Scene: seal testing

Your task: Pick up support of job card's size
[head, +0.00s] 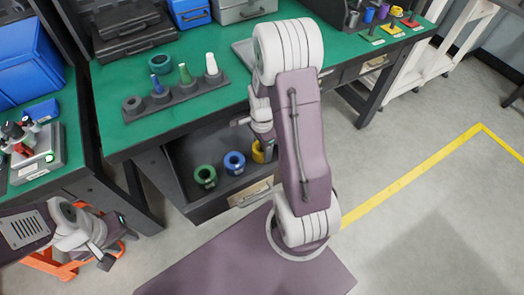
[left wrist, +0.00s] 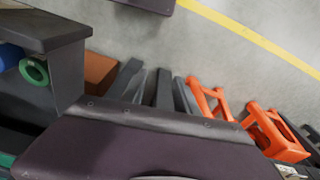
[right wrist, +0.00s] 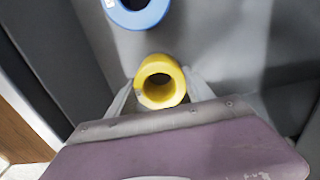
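Three ring-shaped supports stand in a row in the open drawer: a green one (head: 205,177), a blue one (head: 234,163) and a yellow one (head: 258,153). My right gripper (head: 262,132) is low over the drawer at the yellow support. In the right wrist view, its fingers flank the yellow support (right wrist: 160,82) closely on both sides; whether they press on it I cannot tell. The blue support (right wrist: 137,10) is just beyond. My left gripper (head: 103,259) is empty, low at the left, away from the drawer, its fingers apart. I cannot make out a job card.
The green-topped workbench (head: 215,108) above the drawer carries a dark rack (head: 185,98) with several plugs and rings. Cases stand behind it. A device (head: 35,155) and blue bins (head: 25,65) are at left. Orange frames (left wrist: 275,135) stand near my left gripper. Floor at right is clear.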

